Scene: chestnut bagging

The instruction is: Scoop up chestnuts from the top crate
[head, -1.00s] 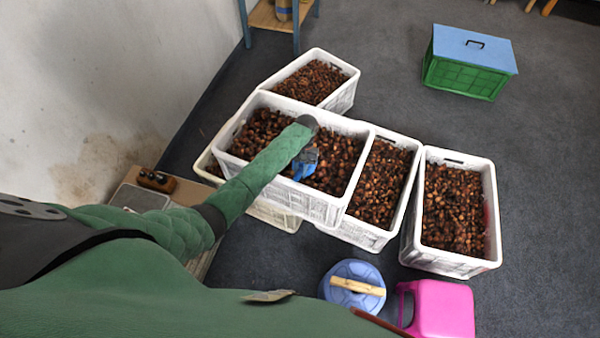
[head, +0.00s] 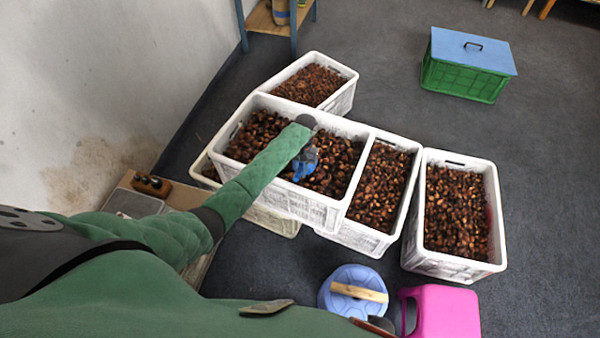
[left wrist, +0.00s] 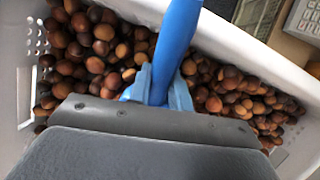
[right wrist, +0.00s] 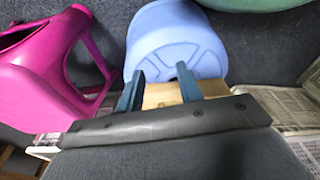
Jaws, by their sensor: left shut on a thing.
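The top crate (head: 290,203) is white and holds many brown chestnuts (head: 325,180). My left arm reaches over it from the left. In the left wrist view my left gripper (left wrist: 157,88) is shut on a blue handle (left wrist: 176,35), apparently that of a scoop, over the chestnuts (left wrist: 100,50). No scoop bowl is clearly visible. The crate's white wall (left wrist: 240,45) shows on the right there. In the right wrist view my right gripper (right wrist: 160,88) is open, its dark blue fingers apart, above a light wooden piece (right wrist: 162,97) at the blue stool.
Other white crates of chestnuts stand behind the top crate (head: 345,97) and to its right (head: 450,265). The round blue stool (head: 340,279) and a pink stool (head: 445,310) stand in front. A green crate with a blue lid (head: 470,50) is far right. A wall rises at left.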

